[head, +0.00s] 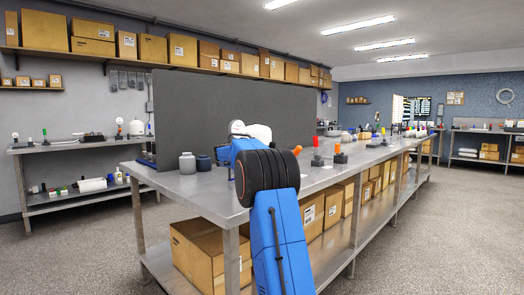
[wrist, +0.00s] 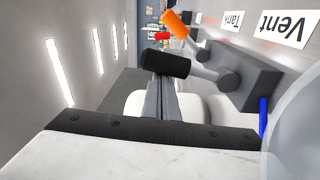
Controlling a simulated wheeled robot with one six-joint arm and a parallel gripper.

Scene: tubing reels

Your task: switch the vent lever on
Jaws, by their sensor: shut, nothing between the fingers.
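The vent lever has a black cylindrical handle (wrist: 166,64) on a light stem, fixed to a grey base (wrist: 240,72) beside the "Vent" label (wrist: 289,26) in the wrist view. The handle lies across the view just beyond my fingertips; I cannot tell whether they touch it. My gripper (wrist: 158,88) is shut and empty. A second lever with an orange handle (wrist: 177,24) sits farther off by the "Tank" label (wrist: 236,18). In the head view my arm hides the vent lever, and only part of my white gripper (head: 258,132) shows.
A red-handled item (wrist: 162,36) lies beyond the orange lever. In the head view, a long metal bench (head: 205,192) carries a grey jar (head: 187,163) and a dark blue jar (head: 204,162). A dark grey partition (head: 210,105) stands behind. The floor to the right is clear.

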